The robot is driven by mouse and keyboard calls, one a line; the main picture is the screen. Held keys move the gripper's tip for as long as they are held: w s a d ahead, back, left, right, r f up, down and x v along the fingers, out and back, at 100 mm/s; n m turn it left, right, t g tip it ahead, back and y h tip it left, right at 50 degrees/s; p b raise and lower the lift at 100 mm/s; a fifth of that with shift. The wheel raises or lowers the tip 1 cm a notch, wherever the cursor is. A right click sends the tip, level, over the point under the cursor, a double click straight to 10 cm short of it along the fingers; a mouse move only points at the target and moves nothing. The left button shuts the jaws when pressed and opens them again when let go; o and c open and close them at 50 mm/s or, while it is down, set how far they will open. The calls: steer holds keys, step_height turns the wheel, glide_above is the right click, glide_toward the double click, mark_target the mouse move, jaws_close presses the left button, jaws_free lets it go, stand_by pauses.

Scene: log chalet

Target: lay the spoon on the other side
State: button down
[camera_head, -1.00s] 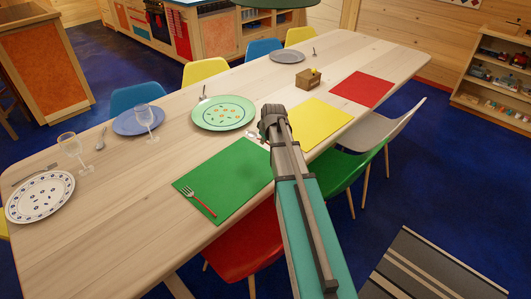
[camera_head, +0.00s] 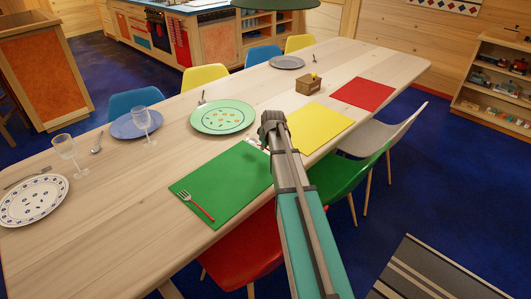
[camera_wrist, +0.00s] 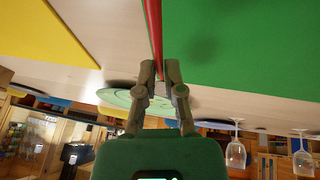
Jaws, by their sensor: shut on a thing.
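The spoon (camera_wrist: 155,30) shows in the wrist view only as a thin red handle running up from between my fingertips. Its bowl is out of sight. My gripper (camera_wrist: 159,80) is shut on this handle. In the head view my gripper (camera_head: 270,125) is over the table between the green mat and the yellow mat, and its own wrist hides most of the fingers. The green mat (camera_head: 225,190) bears a red-handled fork (camera_head: 196,205) near its left edge. In the wrist view the green mat (camera_wrist: 240,50) lies right of the handle.
The table (camera_head: 130,205) also bears a yellow mat (camera_head: 320,128), a red mat (camera_head: 364,91), a green plate (camera_head: 222,117), a blue plate (camera_head: 128,125), a small wooden box (camera_head: 309,85) and two glasses (camera_head: 141,120). Chairs (camera_head: 240,255) stand along the near side.

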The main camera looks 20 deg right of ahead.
mark_target(264, 157)
steer(key=shift+w+d+f+b, duration=0.15)
steer(key=shift+w+f+b, duration=0.15)
steer(key=shift+f+b, duration=0.15)
steer(key=shift+w+f+b, duration=0.1)
steer(key=shift+f+b, duration=0.25)
steer(key=shift+f, duration=0.1)
steer(key=shift+f+b, duration=1.1)
steer(key=shift+f, duration=0.1)
steer(key=c, duration=0.8)
jaws_free()
steer(key=shift+o, duration=0.2)
steer(key=shift+r, duration=0.2)
steer(key=p+v, duration=1.1)
steer(key=v, duration=0.1)
steer(key=shift+f, duration=0.1)
